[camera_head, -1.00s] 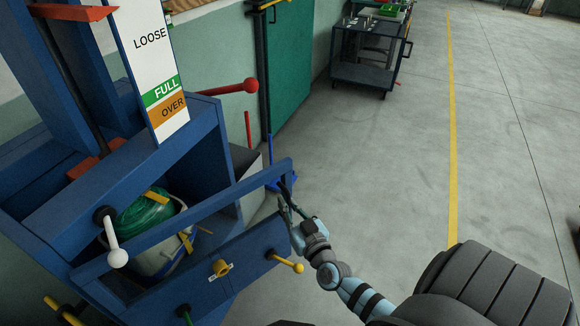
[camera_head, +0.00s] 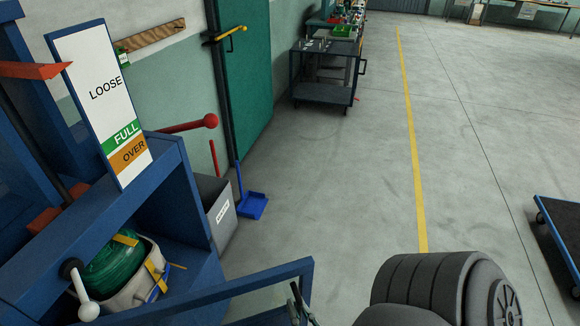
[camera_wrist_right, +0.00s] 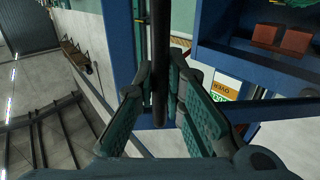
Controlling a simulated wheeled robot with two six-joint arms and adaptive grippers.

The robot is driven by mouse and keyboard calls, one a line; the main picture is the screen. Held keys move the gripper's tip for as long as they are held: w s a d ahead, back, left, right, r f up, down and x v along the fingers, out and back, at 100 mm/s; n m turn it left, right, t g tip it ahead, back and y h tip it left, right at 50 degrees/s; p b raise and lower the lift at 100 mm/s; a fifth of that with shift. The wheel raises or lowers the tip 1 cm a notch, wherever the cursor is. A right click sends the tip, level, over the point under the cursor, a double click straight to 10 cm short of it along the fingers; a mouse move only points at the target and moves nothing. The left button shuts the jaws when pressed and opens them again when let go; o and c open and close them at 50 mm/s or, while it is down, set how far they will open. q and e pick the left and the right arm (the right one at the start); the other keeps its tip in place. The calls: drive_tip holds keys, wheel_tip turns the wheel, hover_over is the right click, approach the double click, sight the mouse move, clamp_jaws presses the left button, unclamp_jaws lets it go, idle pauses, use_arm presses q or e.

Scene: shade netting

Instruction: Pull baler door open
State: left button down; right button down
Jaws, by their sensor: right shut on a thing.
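The blue baler (camera_head: 150,205) stands at the left of the head view. Its blue door (camera_head: 240,285) stands swung out from the body at an angle; only its upper rail and far upright show, and its lower part is cut off by the picture's bottom edge. My right gripper (camera_head: 297,300) is at the door's free end, partly cut off. In the wrist view, my right gripper (camera_wrist_right: 160,72) has its teal fingers closed on a dark upright bar, apparently the door's handle (camera_wrist_right: 160,40). My left gripper is not in view.
A bin with green netting (camera_head: 115,265) sits inside the baler. A white-knobbed lever (camera_head: 85,295) and a red-knobbed lever (camera_head: 205,122) stick out. A grey box (camera_head: 220,215) and blue dustpan (camera_head: 253,205) stand beyond. The floor right of the door is clear up to a dark cart (camera_head: 560,235).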

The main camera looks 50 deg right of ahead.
sight(291, 272)
drive_tip(key=c, duration=1.7)
unclamp_jaws()
drive_tip(key=shift+o, duration=0.2)
wheel_tip(291, 272, up, 10)
